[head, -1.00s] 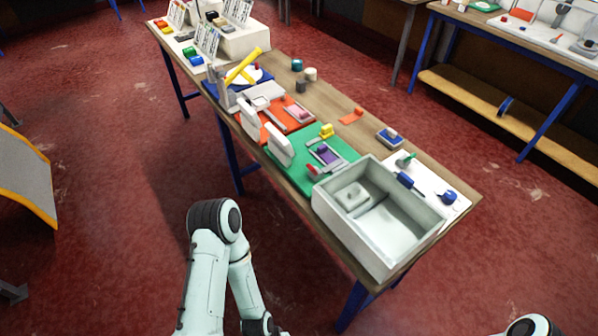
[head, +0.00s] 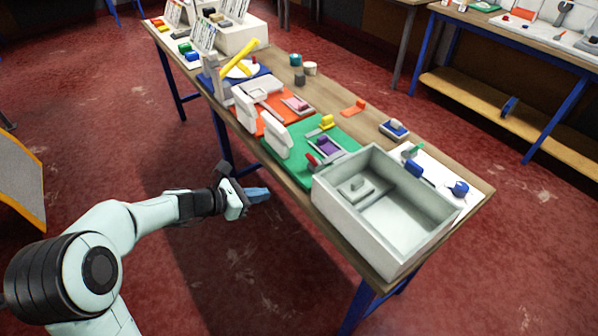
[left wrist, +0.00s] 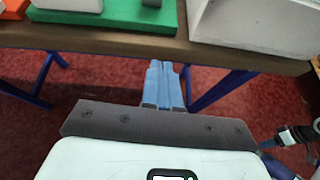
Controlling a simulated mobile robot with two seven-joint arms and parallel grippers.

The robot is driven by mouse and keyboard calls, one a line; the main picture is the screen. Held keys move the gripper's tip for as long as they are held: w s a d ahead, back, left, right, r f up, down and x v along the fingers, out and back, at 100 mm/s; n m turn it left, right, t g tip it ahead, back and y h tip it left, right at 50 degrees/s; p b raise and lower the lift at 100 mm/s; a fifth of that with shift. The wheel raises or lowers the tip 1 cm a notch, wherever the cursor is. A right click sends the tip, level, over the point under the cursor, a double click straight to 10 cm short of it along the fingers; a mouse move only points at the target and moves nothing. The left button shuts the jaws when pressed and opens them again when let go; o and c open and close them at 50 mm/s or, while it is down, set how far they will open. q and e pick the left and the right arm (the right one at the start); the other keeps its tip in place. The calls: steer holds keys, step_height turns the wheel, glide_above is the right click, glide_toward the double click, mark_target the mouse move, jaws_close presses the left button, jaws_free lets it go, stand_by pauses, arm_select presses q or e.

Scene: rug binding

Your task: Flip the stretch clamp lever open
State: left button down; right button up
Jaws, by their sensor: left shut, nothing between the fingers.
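A small red-ended part (head: 312,160), which looks like the clamp lever, sits at the front of the green board (head: 300,185), beside a grey plate with a purple block (head: 325,146). I cannot tell for certain that it is the stretch clamp lever, or how it is set. My left gripper (head: 258,194) is in front of the bench's near edge, left of the lever and apart from it. Its blue fingers are closed together and empty, as the left wrist view shows (left wrist: 163,85).
A grey open box (head: 335,203) stands right of the green board. A white upright block (head: 276,140) stands at the board's left, and an orange board (head: 268,126) lies beyond. A yellow part (head: 327,122) is behind. The floor before the bench is clear.

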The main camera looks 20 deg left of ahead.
arm_select(q)
steer(key=shift+n+t, duration=0.4)
steer(key=shift+t, duration=0.3)
steer(key=r, duration=0.3)
steer(key=a+r, duration=0.1)
steer(key=shift+w+r, duration=0.15)
steer(key=shift+w, duration=0.2)
steer(key=shift+d, duration=0.1)
glide_toward(310, 162)
steer(key=x, duration=0.4)
steer(key=shift+s+d, duration=0.1)
steer(key=shift+d, duration=0.15)
steer(key=shift+w+d+r, duration=0.1)
steer(key=shift+w+d, duration=0.2)
steer(key=shift+w, duration=0.2)
steer(key=shift+p, duration=0.3)
